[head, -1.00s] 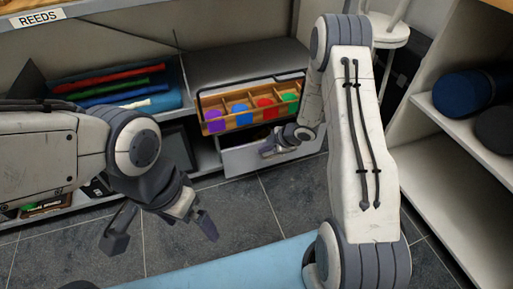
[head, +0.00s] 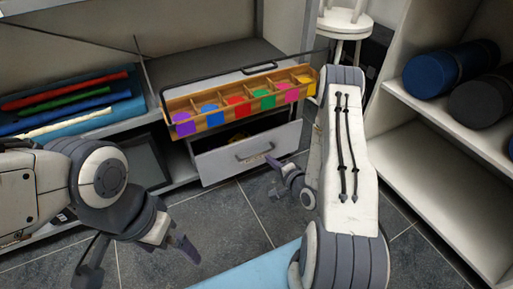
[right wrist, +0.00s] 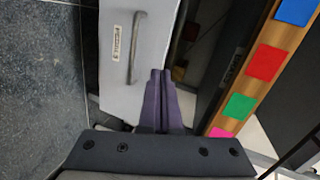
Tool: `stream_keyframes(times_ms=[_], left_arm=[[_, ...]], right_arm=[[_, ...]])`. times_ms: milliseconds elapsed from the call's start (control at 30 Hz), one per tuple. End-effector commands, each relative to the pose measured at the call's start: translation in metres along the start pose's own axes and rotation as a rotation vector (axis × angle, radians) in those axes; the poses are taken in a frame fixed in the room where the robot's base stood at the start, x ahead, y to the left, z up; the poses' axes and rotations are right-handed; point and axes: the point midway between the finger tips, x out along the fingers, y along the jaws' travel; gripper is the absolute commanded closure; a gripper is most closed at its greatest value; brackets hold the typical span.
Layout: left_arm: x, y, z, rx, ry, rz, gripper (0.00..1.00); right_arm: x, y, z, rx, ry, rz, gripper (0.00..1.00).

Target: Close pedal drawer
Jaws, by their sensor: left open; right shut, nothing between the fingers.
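A light grey drawer (head: 218,164) with a bar handle (head: 255,153) stands partly open low in the cabinet in the head view. Its dark inside shows, with something yellowish in it. In the right wrist view the drawer front (right wrist: 112,78) carries a small label, too blurred to read, beside the handle (right wrist: 135,48). My right gripper (head: 273,163) is shut and empty near the drawer's right end. Its purple fingers (right wrist: 155,75) overlap the drawer's edge in the wrist view; I cannot tell whether they touch. My left gripper (head: 140,262) is open and empty over the floor, left of the drawer.
A wooden tray (head: 290,74) with several coloured compartments juts out above the drawer. A blue-lined bin (head: 65,122) of coloured rolls is at left. A shelf unit (head: 450,195) with cylinders stands at right, and a white stool (head: 345,25) behind. Tiled floor (head: 225,225) lies open in front.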

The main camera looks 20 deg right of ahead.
Motion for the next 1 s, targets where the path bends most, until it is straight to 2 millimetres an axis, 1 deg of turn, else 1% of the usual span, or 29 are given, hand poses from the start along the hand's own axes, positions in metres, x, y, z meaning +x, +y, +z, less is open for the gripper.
stream_keyframes(times_ms=[33, 133, 267, 367, 600, 700, 833, 1000], left_arm=[[0.004, 0.000, 0.000, 0.000, 0.000, 0.000, 0.00], [0.005, 0.000, 0.000, 0.000, 0.000, 0.000, 0.00], [0.012, -0.001, 0.001, 0.000, 0.000, 0.000, 0.00], [0.021, -0.002, 0.001, 0.000, 0.001, 0.000, 0.00], [0.046, -0.003, 0.002, 0.000, 0.001, 0.000, 0.00], [0.056, -0.004, 0.003, 0.000, 0.000, 0.000, 0.00], [0.067, -0.005, 0.004, 0.000, 0.000, 0.000, 0.00], [0.073, -0.005, 0.004, 0.000, 0.000, 0.000, 0.00]], right_arm=[[-0.003, 0.005, -0.004, 0.057, 0.028, -0.006, 1.00], [-0.004, 0.006, -0.009, 0.116, 0.054, -0.017, 1.00], [0.008, 0.006, -0.010, 0.123, 0.055, -0.021, 1.00], [0.025, 0.007, -0.010, 0.121, 0.053, -0.023, 1.00], [0.078, 0.007, -0.013, 0.118, 0.053, -0.024, 1.00], [0.098, 0.006, -0.014, 0.119, 0.054, -0.023, 1.00], [0.117, -0.002, -0.017, 0.120, 0.055, -0.023, 1.00], [0.130, -0.008, -0.018, 0.121, 0.054, -0.020, 1.00]])
